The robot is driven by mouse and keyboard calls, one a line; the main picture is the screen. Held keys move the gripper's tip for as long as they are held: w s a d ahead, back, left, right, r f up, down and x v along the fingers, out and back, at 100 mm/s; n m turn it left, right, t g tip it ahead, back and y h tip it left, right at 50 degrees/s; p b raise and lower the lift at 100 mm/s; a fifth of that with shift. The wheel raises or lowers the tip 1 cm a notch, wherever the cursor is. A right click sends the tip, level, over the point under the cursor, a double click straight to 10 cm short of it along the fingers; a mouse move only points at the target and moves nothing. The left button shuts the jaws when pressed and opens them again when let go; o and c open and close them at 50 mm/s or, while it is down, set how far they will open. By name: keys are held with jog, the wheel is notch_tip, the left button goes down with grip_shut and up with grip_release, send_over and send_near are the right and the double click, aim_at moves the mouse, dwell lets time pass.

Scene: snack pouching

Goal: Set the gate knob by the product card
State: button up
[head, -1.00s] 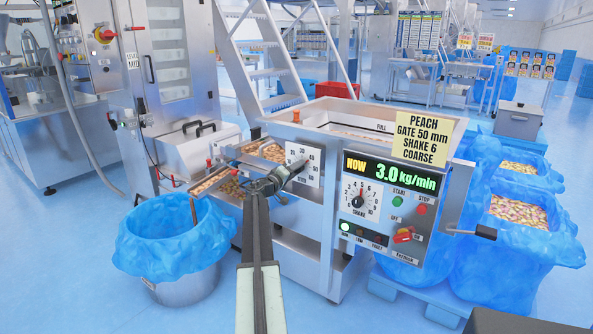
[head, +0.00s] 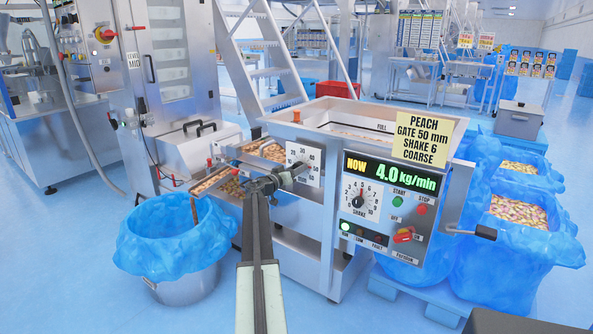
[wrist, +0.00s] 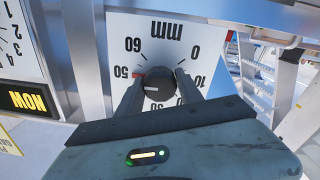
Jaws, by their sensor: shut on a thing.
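The yellow product card (head: 422,138) reads PEACH, GATE 50 mm, SHAKE 6, COARSE. My gripper (head: 284,178) reaches the white gate dial plate (head: 316,180) on the machine's front. In the wrist view my gripper (wrist: 160,86) is shut on the dark round gate knob (wrist: 160,80), one finger on each side. The mm scale appears upside down there, with 0, 10, 50 and 60 readable; the fingers and wrist hide some of the rest. A red mark lies beside 50. The knob's white line points left, near 50 or slightly below it; the exact setting is unclear.
The control panel (head: 385,222) carries a SHAKE dial (head: 360,203), START and STOP buttons, and a display (head: 392,174) reading NOW 4.0 kg/min. A blue-lined bin (head: 172,240) stands left of my arm. Blue-lined bins of product (head: 517,210) stand at right.

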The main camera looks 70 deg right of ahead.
jog(key=shift+w, duration=0.1)
dwell(0.4)
jog(key=o, duration=1.4)
jog(key=shift+a, duration=0.1)
jog(key=v, duration=0.7)
jog(key=shift+w+a, duration=0.1)
jog(key=shift+a, duration=0.2)
